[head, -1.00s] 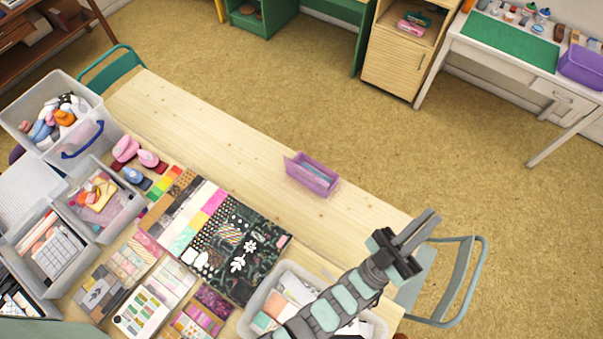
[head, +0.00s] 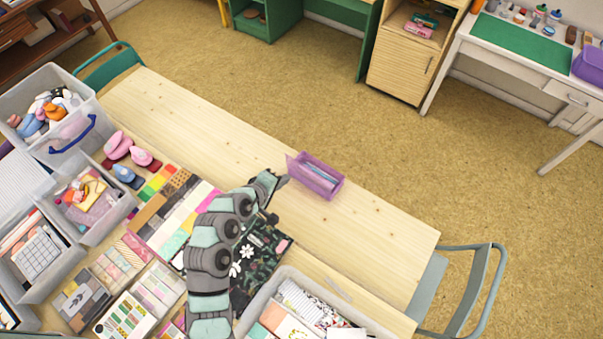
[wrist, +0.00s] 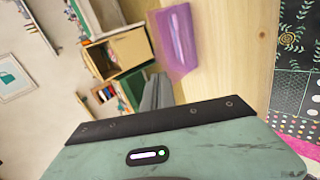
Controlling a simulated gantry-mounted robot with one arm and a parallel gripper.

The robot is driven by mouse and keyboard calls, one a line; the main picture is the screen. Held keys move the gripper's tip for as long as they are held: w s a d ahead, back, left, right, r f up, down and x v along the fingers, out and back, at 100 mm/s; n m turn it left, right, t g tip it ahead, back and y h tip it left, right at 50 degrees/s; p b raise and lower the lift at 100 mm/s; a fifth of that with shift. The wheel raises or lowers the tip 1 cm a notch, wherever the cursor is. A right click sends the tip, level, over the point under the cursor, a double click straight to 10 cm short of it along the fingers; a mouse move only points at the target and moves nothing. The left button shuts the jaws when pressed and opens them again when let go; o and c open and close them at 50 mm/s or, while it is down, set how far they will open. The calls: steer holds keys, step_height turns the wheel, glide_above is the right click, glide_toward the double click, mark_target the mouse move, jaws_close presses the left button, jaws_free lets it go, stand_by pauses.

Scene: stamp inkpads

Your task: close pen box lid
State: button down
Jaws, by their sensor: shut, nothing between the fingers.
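The purple pen box (head: 322,184) stands on the wooden table near its far edge. Its lid (head: 291,168) is open and sticks out on the box's left side. Light blue items show inside the box. My gripper (head: 281,180) is shut and empty, just left of the box beside the lid. In the head view I cannot tell whether it touches the lid.
Patterned paper sheets (head: 262,247) lie under my arm. A clear bin of papers (head: 325,308) stands near the right end of the table. Stamps (head: 118,146) and several bins stand at the left. The wooden table (head: 225,120) is bare behind and right of the box.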

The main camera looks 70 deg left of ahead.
steer(key=s+f, duration=0.1)
steer(key=s, duration=0.1)
steer(key=p, duration=0.1)
glide_toward(307, 168)
steer(key=x, duration=0.5)
steer(key=shift+w+a+f+h, duration=0.1)
steer(key=shift+w+a+h, duration=0.15)
steer(key=shift+w+h, duration=0.15)
